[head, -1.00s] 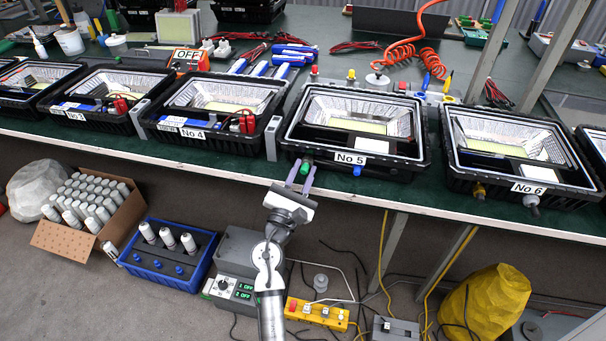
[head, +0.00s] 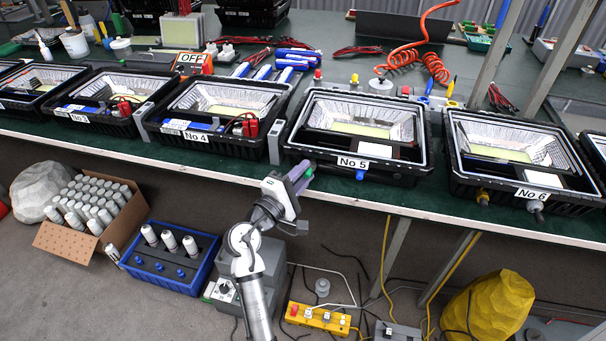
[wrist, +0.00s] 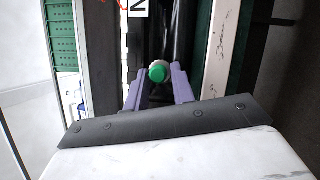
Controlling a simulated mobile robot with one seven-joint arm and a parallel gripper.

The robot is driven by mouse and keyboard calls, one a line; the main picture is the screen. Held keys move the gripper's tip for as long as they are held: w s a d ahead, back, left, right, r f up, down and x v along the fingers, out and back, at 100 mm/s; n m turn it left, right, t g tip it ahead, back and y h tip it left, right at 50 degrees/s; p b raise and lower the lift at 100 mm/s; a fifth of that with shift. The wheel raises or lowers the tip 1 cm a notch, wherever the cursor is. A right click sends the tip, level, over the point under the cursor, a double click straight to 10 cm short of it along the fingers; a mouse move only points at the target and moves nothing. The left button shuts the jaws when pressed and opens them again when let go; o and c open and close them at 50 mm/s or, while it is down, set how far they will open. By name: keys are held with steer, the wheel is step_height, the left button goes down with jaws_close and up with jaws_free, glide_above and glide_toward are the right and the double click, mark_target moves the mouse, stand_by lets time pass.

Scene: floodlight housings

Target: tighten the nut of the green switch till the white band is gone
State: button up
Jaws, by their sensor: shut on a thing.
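The green switch (head: 309,172) sits on the front wall of the black No 5 housing (head: 398,173), left of the label. My gripper (head: 303,175) is shut around it, coming from the front and rolled to one side. In the wrist view the round green cap (wrist: 156,74) shows between the two purple fingers of my gripper (wrist: 159,84), which hold the switch at its nut. A pale ring edge shows beside the cap. The nut is mostly hidden, and I cannot tell how much white band shows.
A blue fitting (head: 360,175) is on the same wall, right of the label. The No 4 housing (head: 225,147) and No 6 housing (head: 560,205) stand on either side. Below the bench edge are a blue crate (head: 150,276) and a yellow switch box (head: 318,317).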

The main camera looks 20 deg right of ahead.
steer(key=m, duration=0.1)
steer(key=m+y, duration=0.1)
steer(key=m, duration=0.1)
steer(key=m+g+p, duration=0.1)
steer(key=shift+r+m+y, duration=0.3)
steer(key=shift+m+y, duration=0.1)
stand_by(0.5)
steer(key=o, duration=1)
steer(key=b+v, duration=0.1)
steer(key=v, duration=1.2)
steer(key=shift+a+b, duration=0.3)
steer(key=shift+a, duration=0.05)
steer(key=shift+s+r, duration=0.1)
